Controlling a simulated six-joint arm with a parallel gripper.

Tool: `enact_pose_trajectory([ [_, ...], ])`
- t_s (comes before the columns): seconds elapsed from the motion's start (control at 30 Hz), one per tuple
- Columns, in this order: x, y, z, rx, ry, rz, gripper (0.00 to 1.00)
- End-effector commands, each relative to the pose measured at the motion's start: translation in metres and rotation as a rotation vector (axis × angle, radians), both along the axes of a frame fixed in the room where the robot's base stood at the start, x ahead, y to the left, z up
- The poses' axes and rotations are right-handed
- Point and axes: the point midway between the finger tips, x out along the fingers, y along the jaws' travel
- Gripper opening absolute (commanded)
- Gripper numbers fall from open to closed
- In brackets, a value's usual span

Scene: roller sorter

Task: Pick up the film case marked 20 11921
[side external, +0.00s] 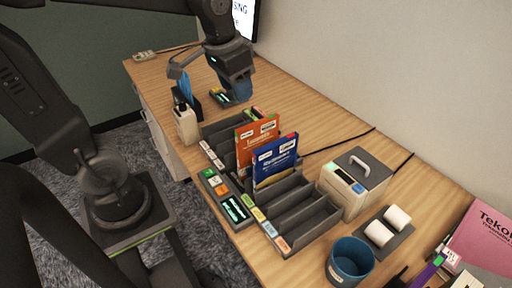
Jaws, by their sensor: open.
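An orange case (257,143) and a blue case (275,161) stand upright in slots of the dark grey sorter rack (300,216). Both have white labels near the top, but the marks are too small to read, so I cannot tell which one, if either, is 20 11921. Another thin blue item (186,87) stands in a dark holder at the far left end of the desk. My gripper (208,74) is open above the far part of the desk, beyond the rack and apart from both upright cases. I see nothing held in it.
A control panel with a green display (234,208) lies along the rack's front. A white bottle (186,124) stands beyond it. A grey-topped box with a handle (354,181), white rolls (397,217), a blue cup (349,262) and a pink folder (482,240) occupy the right side.

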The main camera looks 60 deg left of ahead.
Motion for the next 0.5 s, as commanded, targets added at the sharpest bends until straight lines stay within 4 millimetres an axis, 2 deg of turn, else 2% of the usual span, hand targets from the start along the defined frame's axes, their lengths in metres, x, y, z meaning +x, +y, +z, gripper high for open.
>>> enact_pose_trajectory([
  [0.03,0.017,0.008,-0.006,-0.002,0.045,0.005,0.46],
  [0.2,0.058,0.031,-0.027,-0.013,0.159,0.005,0.46],
  [0.33,0.076,0.043,-0.04,-0.022,0.213,0.002,0.46],
  [0.5,0.084,0.048,-0.052,-0.027,0.238,0.002,0.46],
])
